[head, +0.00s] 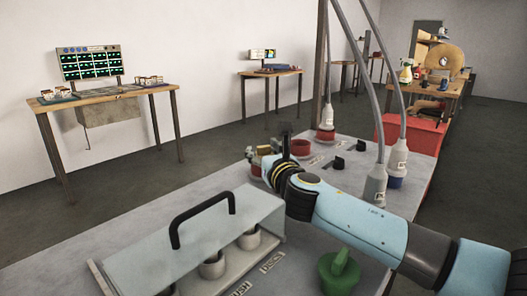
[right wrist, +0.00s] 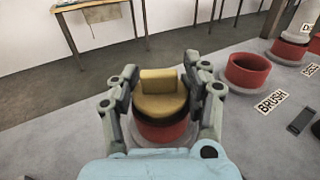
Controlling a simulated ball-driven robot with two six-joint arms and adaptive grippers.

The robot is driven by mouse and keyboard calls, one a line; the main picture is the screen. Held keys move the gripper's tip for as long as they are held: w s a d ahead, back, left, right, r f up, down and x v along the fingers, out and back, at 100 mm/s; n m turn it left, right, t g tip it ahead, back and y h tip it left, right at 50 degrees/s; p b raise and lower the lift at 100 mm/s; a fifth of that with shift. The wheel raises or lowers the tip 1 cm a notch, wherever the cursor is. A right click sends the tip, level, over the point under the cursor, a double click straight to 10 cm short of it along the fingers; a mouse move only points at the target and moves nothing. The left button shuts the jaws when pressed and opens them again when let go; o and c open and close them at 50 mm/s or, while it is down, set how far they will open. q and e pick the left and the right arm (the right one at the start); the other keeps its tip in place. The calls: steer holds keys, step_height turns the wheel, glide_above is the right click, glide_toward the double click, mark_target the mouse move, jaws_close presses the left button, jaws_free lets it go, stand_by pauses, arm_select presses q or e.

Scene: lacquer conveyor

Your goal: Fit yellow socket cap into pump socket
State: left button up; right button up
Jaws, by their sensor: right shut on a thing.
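The yellow socket cap (right wrist: 162,98) has a raised grip tab and sits between the fingers of my right gripper (right wrist: 163,90) in the right wrist view. My right gripper is shut on it. Directly below the cap is a red socket (right wrist: 170,133) on a pale base, in line with it; I cannot tell whether the cap is seated in it or just above. No pump label shows on it. In the head view my right gripper (head: 266,160) is at the far-left edge of the grey bench, with the cap partly hidden. My left gripper is not in view.
An open red socket (right wrist: 248,72) with a BRUSH label stands to the right. Cable plugs (head: 375,187) and black levers (head: 338,162) stand on the bench (head: 300,250). A clear cover (head: 190,240) with a black handle and a green cap (head: 340,270) are nearer.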

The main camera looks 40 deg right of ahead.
steer(key=shift+f, duration=0.3)
steer(key=o, duration=1.2)
steer(key=shift+a, duration=0.1)
step_height(320, 180, up, 10)
